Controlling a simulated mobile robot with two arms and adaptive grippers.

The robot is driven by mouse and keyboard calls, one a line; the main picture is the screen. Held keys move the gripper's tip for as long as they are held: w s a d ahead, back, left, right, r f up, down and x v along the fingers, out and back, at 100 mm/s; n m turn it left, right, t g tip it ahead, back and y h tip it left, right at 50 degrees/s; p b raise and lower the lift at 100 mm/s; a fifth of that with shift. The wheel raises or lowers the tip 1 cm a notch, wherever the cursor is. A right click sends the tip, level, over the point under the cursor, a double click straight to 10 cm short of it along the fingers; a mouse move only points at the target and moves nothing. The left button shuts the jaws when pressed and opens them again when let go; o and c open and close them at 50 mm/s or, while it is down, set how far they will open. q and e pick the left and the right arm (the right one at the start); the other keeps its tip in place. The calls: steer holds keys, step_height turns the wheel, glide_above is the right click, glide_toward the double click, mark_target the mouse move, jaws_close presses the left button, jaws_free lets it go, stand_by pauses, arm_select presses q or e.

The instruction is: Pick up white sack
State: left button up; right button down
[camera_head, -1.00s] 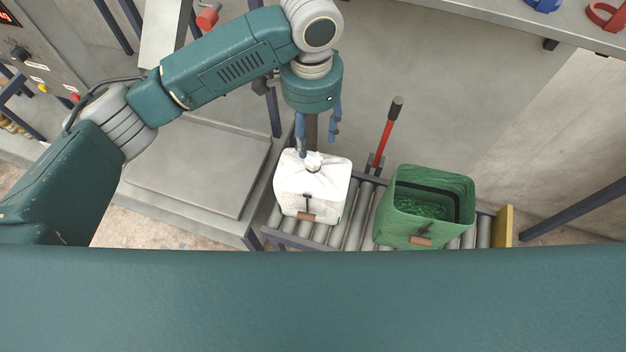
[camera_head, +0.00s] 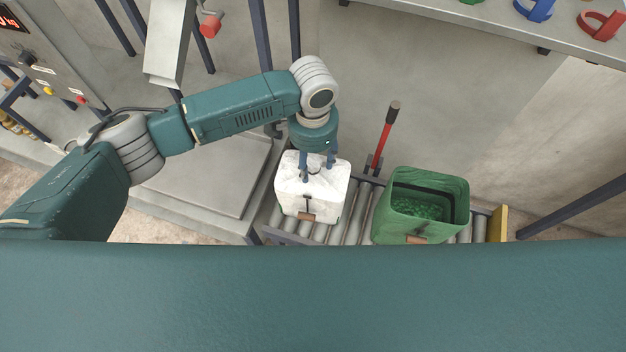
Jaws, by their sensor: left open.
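The white sack (camera_head: 312,195) stands upright on the roller conveyor (camera_head: 352,217), with a tied top and a brown tag on its front. My left gripper (camera_head: 317,172) points down right at the sack's top. Its blue fingers are apart, one on each side of the tied neck. The gripper's body partly hides the back of the sack's top. I cannot tell whether the fingers touch the cloth. My right gripper is not in view.
An open green sack (camera_head: 426,207) with green bits inside stands to the right on the rollers. A red-handled lever (camera_head: 383,137) rises behind, between the sacks. A grey platform (camera_head: 195,170) lies left. A yellow end stop (camera_head: 497,224) closes the conveyor's right end.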

arm_select(q)
jaws_close()
steer(key=shift+w+r, duration=0.1)
steer(key=shift+r, duration=0.1)
